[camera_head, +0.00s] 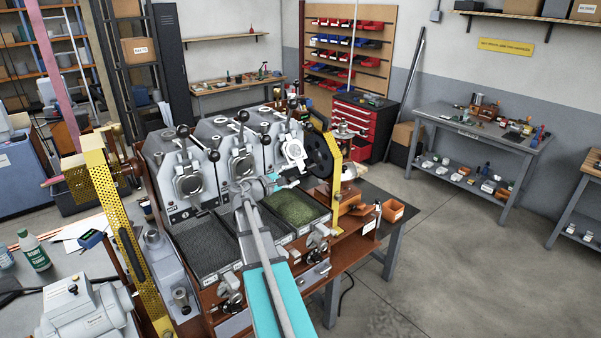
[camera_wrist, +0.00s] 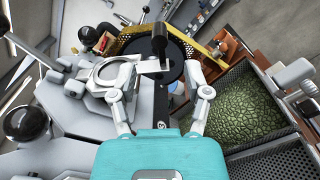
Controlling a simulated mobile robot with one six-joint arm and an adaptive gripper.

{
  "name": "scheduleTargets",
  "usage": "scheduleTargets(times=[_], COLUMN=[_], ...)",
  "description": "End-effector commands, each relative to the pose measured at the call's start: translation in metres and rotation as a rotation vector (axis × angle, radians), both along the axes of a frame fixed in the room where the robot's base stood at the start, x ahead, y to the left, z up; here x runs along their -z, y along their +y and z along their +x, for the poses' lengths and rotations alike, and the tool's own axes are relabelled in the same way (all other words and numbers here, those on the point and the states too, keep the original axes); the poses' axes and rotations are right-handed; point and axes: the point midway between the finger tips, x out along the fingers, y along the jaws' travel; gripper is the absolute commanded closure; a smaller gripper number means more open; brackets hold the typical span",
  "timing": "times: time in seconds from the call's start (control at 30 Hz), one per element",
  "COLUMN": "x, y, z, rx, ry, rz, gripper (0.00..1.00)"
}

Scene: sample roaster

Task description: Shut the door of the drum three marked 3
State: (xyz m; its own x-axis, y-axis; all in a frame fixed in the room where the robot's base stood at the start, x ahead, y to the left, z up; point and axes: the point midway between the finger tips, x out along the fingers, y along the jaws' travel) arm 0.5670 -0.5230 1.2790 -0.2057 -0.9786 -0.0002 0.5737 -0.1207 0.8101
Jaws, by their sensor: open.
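Three grey drums stand in a row on the roaster; I take the rightmost as drum three (camera_head: 283,135), but its number is unreadable. Its round pale door (camera_head: 293,151) looks brighter and angled differently from the other two doors. A black handle (camera_wrist: 160,40) rises just beyond the fingertips. My gripper (camera_wrist: 162,82) is open, with nothing held between its fingers. In the head view my gripper (camera_head: 284,182) is before drum three.
Black knobs (camera_wrist: 25,123) stand up beside the drums. A dark wheel and yellow perforated guard (camera_head: 334,152) stand right of drum three. A tray of green beans (camera_head: 300,208) lies below, beside dark trays. Open floor (camera_head: 440,240) lies to the right.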

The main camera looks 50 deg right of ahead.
Motion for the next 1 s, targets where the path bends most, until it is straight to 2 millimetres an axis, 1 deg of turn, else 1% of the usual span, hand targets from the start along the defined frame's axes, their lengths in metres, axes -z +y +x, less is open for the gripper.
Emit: scheduleTargets(times=[0.03, 0.1, 0.3, 0.77, 0.87, 1.0], x=[0.000, 0.000, 0.000, 0.000, 0.000, 0.000], y=[0.008, 0.014, 0.026, 0.028, 0.029, 0.032], z=[0.001, 0.002, 0.005, 0.005, 0.001, -0.009], rx=[-0.001, -0.001, 0.000, 0.000, 0.000, 0.001], ry=[0.000, 0.000, 0.000, 0.000, 0.000, 0.000], rz=[0.000, 0.000, 0.000, 0.000, 0.000, 0.000], gripper=[0.38, 0.38, 0.38, 0.38, 0.38, 0.38])
